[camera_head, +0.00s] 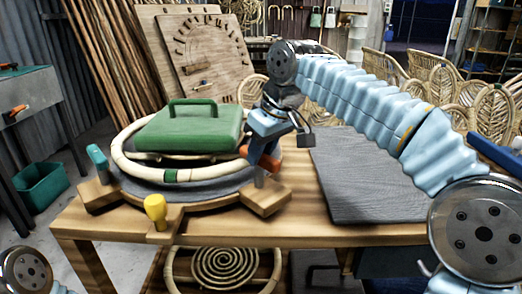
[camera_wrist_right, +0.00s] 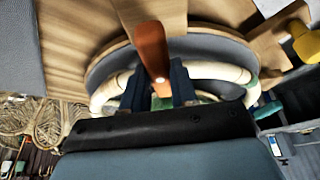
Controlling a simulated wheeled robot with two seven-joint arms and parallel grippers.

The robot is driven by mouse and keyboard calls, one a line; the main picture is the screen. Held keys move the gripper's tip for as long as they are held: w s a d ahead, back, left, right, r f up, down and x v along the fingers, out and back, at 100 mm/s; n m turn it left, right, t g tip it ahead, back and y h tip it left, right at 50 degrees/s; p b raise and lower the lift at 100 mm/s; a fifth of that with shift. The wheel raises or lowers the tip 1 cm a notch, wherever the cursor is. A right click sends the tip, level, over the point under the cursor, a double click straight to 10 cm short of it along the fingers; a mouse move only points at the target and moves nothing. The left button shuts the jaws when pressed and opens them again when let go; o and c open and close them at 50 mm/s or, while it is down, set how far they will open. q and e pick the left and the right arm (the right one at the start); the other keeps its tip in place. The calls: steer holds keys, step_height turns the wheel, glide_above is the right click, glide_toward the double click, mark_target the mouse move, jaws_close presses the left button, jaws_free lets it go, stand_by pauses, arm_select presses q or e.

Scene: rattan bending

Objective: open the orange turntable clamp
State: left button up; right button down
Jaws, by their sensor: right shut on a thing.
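The orange clamp (camera_head: 268,161) stands at the right side of the turntable (camera_head: 225,201), partly hidden by my right gripper. In the right wrist view the orange clamp (camera_wrist_right: 152,48) runs as a lever down between the blue fingers. My right gripper (camera_head: 259,148) is shut on it, and its fingers also show in the wrist view (camera_wrist_right: 158,92). A pale rattan ring (camera_head: 135,172) lies around the turntable. A round joint of my left arm shows at the lower left, but its gripper is out of view.
A green lidded block (camera_head: 190,128) with a handle sits inside the ring. A teal clamp (camera_head: 97,157) and a yellow clamp (camera_head: 156,210) stand on the other wooden arms. A grey mat (camera_head: 365,185) lies bare on the workbench (camera_head: 300,232) at right.

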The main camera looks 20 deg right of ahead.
steer(key=n+y+p, duration=0.1)
steer(key=n+p, duration=0.1)
steer(key=n, duration=0.1)
steer(key=shift+d+g+p, duration=0.1)
steer(key=shift+g+p, duration=0.3)
steer(key=n+p, duration=0.1)
steer(key=n, duration=0.1)
steer(key=shift+w+d+n+g+y, duration=0.1)
steer(key=shift+n+g+y, duration=0.2)
steer(key=shift+n+g, duration=0.1)
steer(key=n+g, duration=0.1)
steer(key=n, duration=0.1)
steer(key=shift+w+f+n, duration=0.1)
steer(key=shift+f+n, duration=0.05)
steer(key=shift+n, duration=0.15)
steer(key=n+g, duration=0.1)
steer(key=n, duration=0.2)
steer(key=shift+w+n+y, duration=0.1)
steer(key=shift+n+y, duration=0.2)
steer(key=n+g, duration=0.1)
steer(key=n, duration=0.2)
steer(key=n+g, duration=0.1)
steer(key=n, duration=0.2)
steer(key=shift+w+g, duration=0.1)
steer(key=shift+g, duration=0.2)
steer(key=c, duration=0.9)
jaws_free()
